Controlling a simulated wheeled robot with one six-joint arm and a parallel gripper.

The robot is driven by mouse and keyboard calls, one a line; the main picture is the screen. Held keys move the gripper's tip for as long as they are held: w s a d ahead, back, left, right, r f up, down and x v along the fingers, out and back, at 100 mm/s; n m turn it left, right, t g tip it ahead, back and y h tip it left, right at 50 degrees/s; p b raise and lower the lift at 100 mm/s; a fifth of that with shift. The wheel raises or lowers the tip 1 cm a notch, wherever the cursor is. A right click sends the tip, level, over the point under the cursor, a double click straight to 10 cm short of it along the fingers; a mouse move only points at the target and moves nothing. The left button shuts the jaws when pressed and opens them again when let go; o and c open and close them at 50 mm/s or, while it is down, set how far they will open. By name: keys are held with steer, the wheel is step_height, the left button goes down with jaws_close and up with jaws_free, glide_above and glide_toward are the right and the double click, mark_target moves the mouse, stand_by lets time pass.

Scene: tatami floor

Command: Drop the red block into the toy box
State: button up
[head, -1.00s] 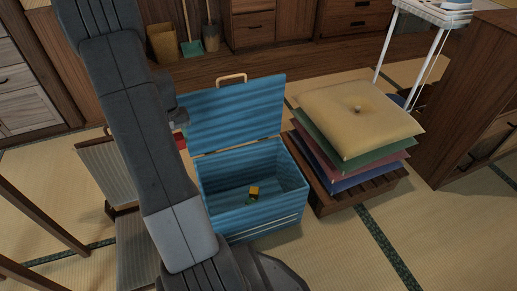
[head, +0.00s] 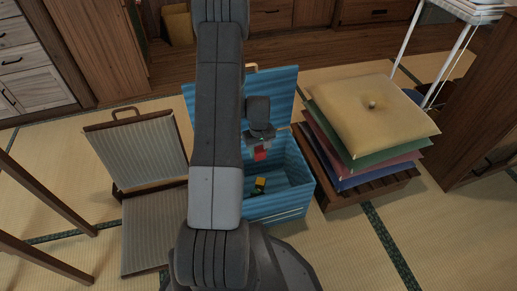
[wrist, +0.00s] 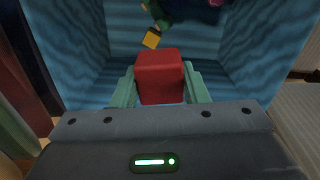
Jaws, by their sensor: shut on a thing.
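The red block (wrist: 160,78) is held between the two pale green fingers of my gripper (wrist: 160,88) in the wrist view. In the head view the red block (head: 261,154) shows under my gripper (head: 262,145), over the opening of the toy box. The toy box (head: 276,210) is blue and striped, with its lid (head: 285,92) standing open at the back. In the wrist view the box's inner walls (wrist: 80,55) lie around and beyond the block. My arm hides the left part of the box in the head view.
A yellow block (wrist: 152,39) and a green thing (wrist: 158,12) lie inside the box. A stack of cushions (head: 372,110) on a wooden base stands right of the box. A striped floor chair (head: 150,160) stands left. Tatami floor is clear at front right.

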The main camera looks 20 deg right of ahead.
mark_target(259, 158)
steer(key=shift+f+b, duration=1.4)
steer(key=shift+f, duration=1.2)
steer(key=o, duration=1.1)
steer(key=shift+c, duration=0.2)
step_height(259, 158, up, 14)
steer(key=p, duration=0.4)
steer(key=shift+f, duration=0.1)
